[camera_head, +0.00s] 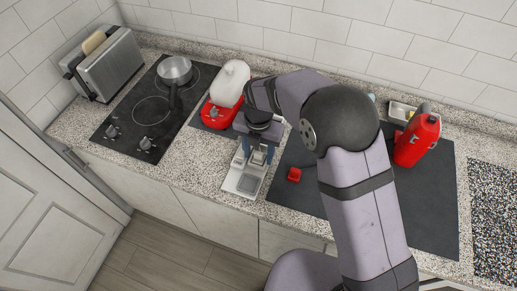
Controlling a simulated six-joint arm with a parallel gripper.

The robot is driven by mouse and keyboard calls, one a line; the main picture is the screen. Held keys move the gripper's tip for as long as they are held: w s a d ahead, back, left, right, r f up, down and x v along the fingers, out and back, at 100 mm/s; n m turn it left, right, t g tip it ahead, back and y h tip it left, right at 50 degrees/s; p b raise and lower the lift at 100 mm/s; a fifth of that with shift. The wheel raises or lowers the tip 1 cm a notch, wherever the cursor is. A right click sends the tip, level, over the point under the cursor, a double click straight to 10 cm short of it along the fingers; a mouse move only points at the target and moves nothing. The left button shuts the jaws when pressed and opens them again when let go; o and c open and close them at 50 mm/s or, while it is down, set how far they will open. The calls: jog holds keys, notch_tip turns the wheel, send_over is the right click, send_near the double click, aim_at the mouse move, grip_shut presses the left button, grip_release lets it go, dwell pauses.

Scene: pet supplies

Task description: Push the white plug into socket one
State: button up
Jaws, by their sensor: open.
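My gripper (258,155) points down over a small white panel (233,183) near the counter's front edge. The panel has a grey square at its front and small fittings at its back, beneath my fingers. It may be the socket board, but I cannot read any number on it. My gripper is open, with its fingers close over those fittings; I cannot tell whether they touch. I cannot make out the white plug; it may be hidden by my fingers. A small red block-like piece (294,175) lies on the dark mat to the right.
A red-based appliance with a white top (229,85) stands behind my gripper. A hob (150,112) with a pot (174,70) and a toaster (107,68) are left. A red canister (417,140) stands right, on the dark mat (425,205). My arm hides the mat's middle.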

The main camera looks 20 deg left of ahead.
aim_at(258, 154)
jog(key=c, duration=1)
jog(key=shift+c, duration=0.2)
jog(key=o, duration=1.1)
notch_tip(258, 154, up, 12)
